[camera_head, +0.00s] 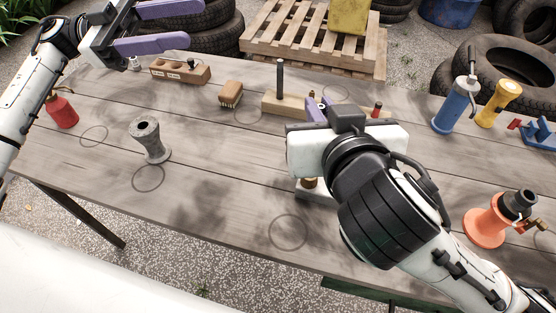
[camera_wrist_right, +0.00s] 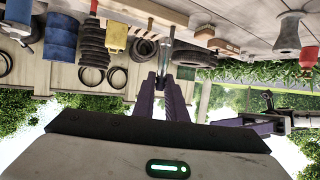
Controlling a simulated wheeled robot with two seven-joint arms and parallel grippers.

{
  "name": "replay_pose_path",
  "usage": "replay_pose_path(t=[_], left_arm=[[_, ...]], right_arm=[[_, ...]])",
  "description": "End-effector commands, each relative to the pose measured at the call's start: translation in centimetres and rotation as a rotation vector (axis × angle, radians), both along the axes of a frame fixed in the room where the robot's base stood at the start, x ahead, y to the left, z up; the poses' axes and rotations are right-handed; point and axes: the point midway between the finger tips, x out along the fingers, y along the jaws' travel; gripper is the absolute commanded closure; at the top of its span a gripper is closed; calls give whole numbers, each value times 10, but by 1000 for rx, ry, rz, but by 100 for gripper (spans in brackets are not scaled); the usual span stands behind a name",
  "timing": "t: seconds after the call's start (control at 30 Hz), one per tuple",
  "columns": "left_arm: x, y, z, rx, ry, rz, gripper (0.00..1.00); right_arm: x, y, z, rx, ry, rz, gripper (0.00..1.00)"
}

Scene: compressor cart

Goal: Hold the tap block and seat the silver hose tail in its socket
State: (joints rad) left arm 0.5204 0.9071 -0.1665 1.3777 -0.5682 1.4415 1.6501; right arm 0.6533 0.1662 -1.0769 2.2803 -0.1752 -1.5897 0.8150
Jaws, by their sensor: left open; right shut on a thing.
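A pale block with a brass fitting (camera_head: 309,183) shows partly under my right gripper's body in the head view; it may be the tap block, but most of it is hidden. My right gripper (camera_head: 318,107) reaches over the middle of the table, its purple fingers mostly covered by its own body. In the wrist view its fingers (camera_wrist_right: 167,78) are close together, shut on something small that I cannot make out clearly. I cannot tell whether it is the silver hose tail. My left gripper (camera_head: 190,24) is open and empty, high at the upper left, apart from the table objects.
A wooden rack (camera_head: 180,72), a brush (camera_head: 231,94) and a wooden base with a dark post (camera_head: 280,80) stand along the back. A grey spool-shaped stand (camera_head: 150,141) is at left; an orange one (camera_head: 487,226) and a blue cylinder (camera_head: 455,108) are at right. The front left tabletop is clear.

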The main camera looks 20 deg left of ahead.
Motion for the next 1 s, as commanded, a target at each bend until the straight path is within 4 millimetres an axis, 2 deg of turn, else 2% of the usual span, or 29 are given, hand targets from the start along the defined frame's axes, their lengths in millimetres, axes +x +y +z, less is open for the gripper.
replay_pose_path(t=[0.03,0.1,0.3,0.4,0.5,0.6,0.7,0.87,1.0], left_arm=[[3,-19,-26,40,37,-14,42],[5,-42,-61,104,82,-30,42],[-5,-107,-156,291,176,-86,42],[-15,-133,-194,373,198,-114,42],[-25,-153,-223,439,207,-138,42],[-32,-166,-241,483,210,-153,42],[-36,-173,-251,506,210,-161,42],[-37,-187,-259,511,209,-164,42],[-38,-210,-267,509,209,-166,42]], right_arm=[[0,0,0,0,-1,0,100],[0,0,0,0,-1,0,100],[0,0,0,0,-1,0,100],[0,0,0,0,-1,0,100],[0,0,0,0,-1,0,100],[0,0,0,0,-1,0,100],[0,0,0,0,-1,0,100],[0,0,0,0,-1,0,100],[0,0,0,0,-1,0,100]])
